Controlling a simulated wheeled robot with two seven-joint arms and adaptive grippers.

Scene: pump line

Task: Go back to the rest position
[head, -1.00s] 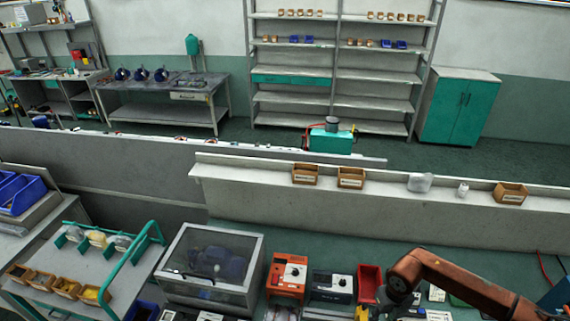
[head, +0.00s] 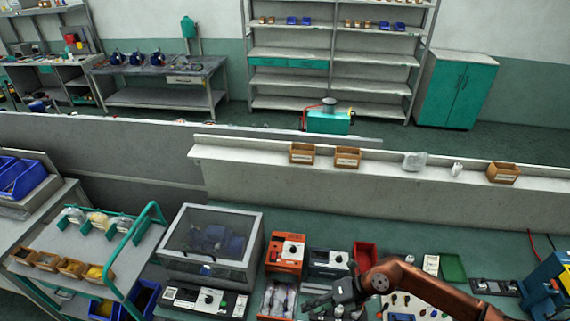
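My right arm comes in from the lower right, orange-brown. Its dark grey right gripper (head: 318,304) is at the bottom edge of the head view, pointing left above the bench. It is beside a tray of slim tools (head: 277,299) and in front of a grey-black device (head: 328,262). Its fingers are small and partly cut off by the picture edge, so I cannot tell whether they are open or shut. I see no object clearly held. My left gripper is not in view.
On the green bench (head: 390,236) stand a clear-lidded case (head: 210,243) with a blue part inside, an orange device (head: 286,251) and a red bin (head: 365,255). A blue machine (head: 546,285) is at right. A cart (head: 125,265) is at left. A ledge (head: 400,178) crosses behind.

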